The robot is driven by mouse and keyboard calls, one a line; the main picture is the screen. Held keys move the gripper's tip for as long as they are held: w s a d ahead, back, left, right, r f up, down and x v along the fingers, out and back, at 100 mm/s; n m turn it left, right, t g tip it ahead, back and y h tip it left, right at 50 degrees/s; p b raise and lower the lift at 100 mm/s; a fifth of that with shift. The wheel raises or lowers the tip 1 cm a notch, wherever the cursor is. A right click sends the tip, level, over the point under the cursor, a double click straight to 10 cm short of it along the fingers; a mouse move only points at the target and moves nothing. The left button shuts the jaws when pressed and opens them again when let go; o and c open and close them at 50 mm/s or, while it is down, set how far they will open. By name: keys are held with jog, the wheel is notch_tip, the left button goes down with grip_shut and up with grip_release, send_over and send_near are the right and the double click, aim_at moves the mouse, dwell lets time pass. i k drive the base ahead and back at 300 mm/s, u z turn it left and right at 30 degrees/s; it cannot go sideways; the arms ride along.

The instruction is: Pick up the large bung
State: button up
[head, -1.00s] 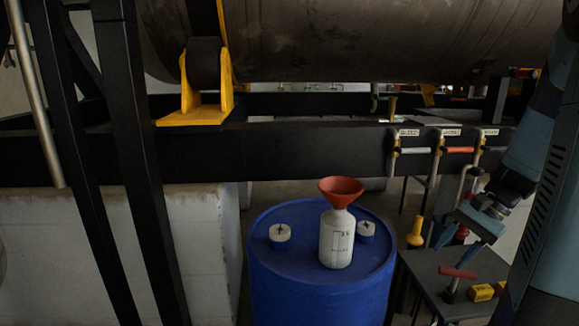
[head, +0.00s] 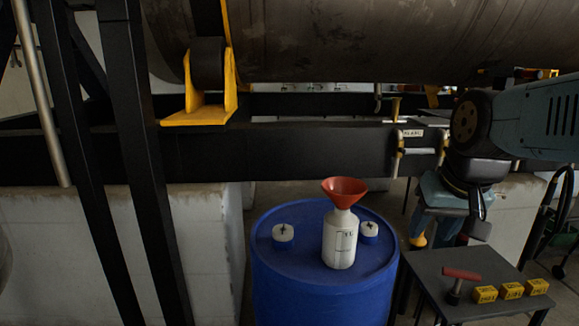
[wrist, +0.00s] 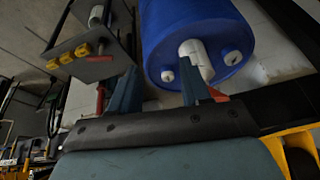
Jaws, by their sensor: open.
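Two white bungs sit on top of the blue drum (head: 300,262). The left one, which looks larger, is the large bung (head: 283,233); it shows at the right of the drum top in the wrist view (wrist: 233,57). The smaller bung (head: 369,231) is partly behind a white bottle (head: 340,245) with a red funnel (head: 344,190). My gripper (head: 443,232) is open and empty, to the right of the drum and apart from both bungs. In the wrist view my open fingers (wrist: 158,70) point toward the drum, and one finger overlaps the bottle.
A dark side table (head: 480,272) at the right holds a red-handled tool (head: 461,278) and yellow blocks (head: 512,291). Black frame posts (head: 140,130) stand at the left. A large metal cylinder (head: 350,40) and a black beam (head: 300,155) run above and behind the drum.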

aim_at(281, 232)
jog(key=u, duration=1.15)
jog(key=k, duration=0.85)
jog(key=z, duration=0.6)
jog(key=i, duration=1)
jog(key=z, duration=0.05)
